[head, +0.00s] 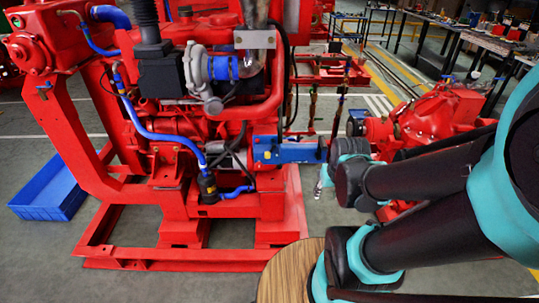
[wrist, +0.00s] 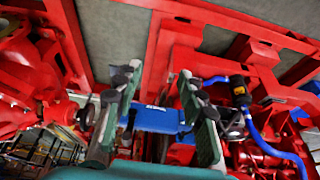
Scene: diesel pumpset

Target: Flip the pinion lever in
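I cannot make out the pinion lever for certain in either view. The red diesel pumpset (head: 180,125) fills the left and middle of the head view. A blue block (head: 290,150) sticks out from its right side. In the wrist view the same blue block (wrist: 155,120) lies beyond my gripper, seen between its fingers. My gripper (wrist: 158,78) is open, with its two fingers spread and nothing held between them. In the head view my gripper is mostly hidden behind my wrist, just right of the blue block.
A red pump (head: 440,115) stands behind my arm at the right. A blue tray (head: 50,188) lies on the floor at the far left. A round wooden top (head: 285,272) is at the front. Blue hoses (wrist: 270,145) run at the right in the wrist view.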

